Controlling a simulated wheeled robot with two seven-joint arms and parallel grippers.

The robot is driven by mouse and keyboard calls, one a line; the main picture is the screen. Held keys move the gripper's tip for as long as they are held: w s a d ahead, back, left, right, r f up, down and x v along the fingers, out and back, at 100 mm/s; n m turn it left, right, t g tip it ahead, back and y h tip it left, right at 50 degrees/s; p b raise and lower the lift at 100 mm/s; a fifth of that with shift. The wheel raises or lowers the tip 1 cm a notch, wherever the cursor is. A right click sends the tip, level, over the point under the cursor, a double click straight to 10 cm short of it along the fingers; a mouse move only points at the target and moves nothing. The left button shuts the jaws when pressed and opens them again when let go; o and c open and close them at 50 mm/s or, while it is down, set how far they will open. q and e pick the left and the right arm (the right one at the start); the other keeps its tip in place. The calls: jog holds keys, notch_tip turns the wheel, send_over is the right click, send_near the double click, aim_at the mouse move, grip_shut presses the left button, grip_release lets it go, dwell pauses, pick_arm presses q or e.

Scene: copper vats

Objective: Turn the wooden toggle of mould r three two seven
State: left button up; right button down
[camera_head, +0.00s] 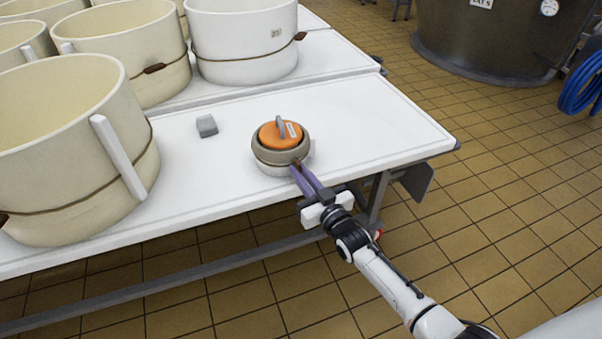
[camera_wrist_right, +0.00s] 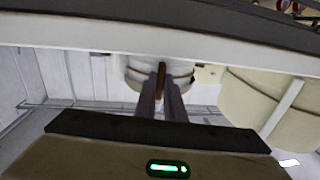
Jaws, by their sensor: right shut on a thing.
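A small round mould (camera_head: 270,165) with a beige body, a pale lower band and an orange lid stands on the white table. Its lid has a grey handle and a small label too small to read. The mould also shows in the right wrist view (camera_wrist_right: 135,75). My right gripper (camera_head: 298,170) reaches it from the front with its purple fingers. The fingers (camera_wrist_right: 162,100) are shut on the brown wooden toggle (camera_wrist_right: 161,70) at the mould's side. The toggle is mostly hidden by the fingers in the head view. My left gripper is not in view.
Large cream moulds with cords and brown toggles stand on the left (camera_head: 70,150) and behind (camera_head: 240,40). A small grey block (camera_head: 207,126) lies left of the small mould. The table (camera_head: 385,130) is clear to the right. A big vat (camera_head: 490,40) stands beyond.

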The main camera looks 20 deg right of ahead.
jog(key=c, duration=1.8)
grip_release()
jog(key=shift+c, duration=0.2)
pick_arm(q)
jog(key=p, duration=0.1)
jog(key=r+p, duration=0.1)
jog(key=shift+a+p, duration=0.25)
jog(key=shift+p, duration=0.15)
pick_arm(e)
jog(key=s+d, duration=0.1)
jog(key=s, duration=0.9)
jog(key=shift+d, duration=0.35)
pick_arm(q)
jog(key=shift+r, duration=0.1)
pick_arm(e)
jog(key=shift+s, duration=0.15)
